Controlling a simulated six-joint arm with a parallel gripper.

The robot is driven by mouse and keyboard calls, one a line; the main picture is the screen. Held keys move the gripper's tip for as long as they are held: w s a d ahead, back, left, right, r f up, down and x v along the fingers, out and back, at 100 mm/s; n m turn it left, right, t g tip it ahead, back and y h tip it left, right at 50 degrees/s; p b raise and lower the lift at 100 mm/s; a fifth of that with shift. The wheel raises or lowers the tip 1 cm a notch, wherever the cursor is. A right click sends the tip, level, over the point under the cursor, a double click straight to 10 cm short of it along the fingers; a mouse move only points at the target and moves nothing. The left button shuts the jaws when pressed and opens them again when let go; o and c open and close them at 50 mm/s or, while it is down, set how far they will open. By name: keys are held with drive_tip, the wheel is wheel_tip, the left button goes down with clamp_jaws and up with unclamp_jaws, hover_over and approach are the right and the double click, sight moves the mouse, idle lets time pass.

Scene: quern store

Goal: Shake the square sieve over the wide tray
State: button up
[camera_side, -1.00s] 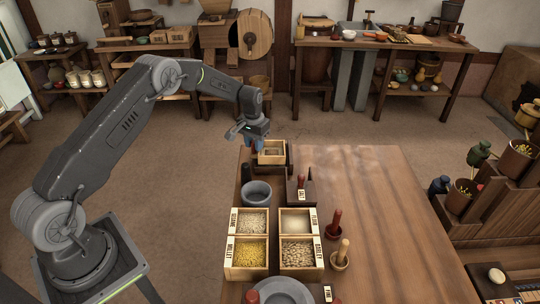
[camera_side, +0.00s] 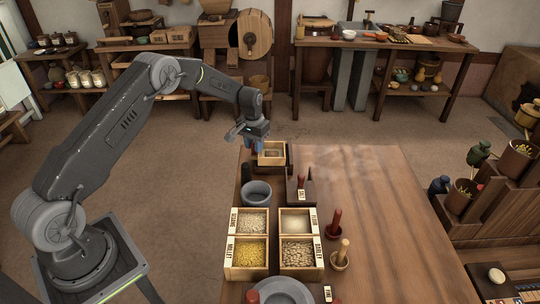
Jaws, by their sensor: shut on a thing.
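The square sieve (camera_side: 272,152) is a small light-wood box frame at the far left end of the table. My gripper (camera_side: 257,142) is shut on its far left edge, and its fingers partly cover that edge. A dark tray-like edge (camera_side: 289,156) shows just right of the sieve. The sieve hides most of what lies beneath it, so I cannot tell whether this is the wide tray or how high the sieve is above it.
The table's right half (camera_side: 385,215) is clear.

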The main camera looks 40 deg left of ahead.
drive_tip(key=shift+w+d, duration=0.2)
drive_tip(key=shift+d, duration=0.1)
drive_tip(key=o, duration=0.7)
drive_tip(key=shift+a, duration=0.1)
drive_tip(key=shift+r, duration=0.1)
drive_tip(key=shift+s+r, duration=0.1)
drive_tip(key=shift+r, duration=3.8)
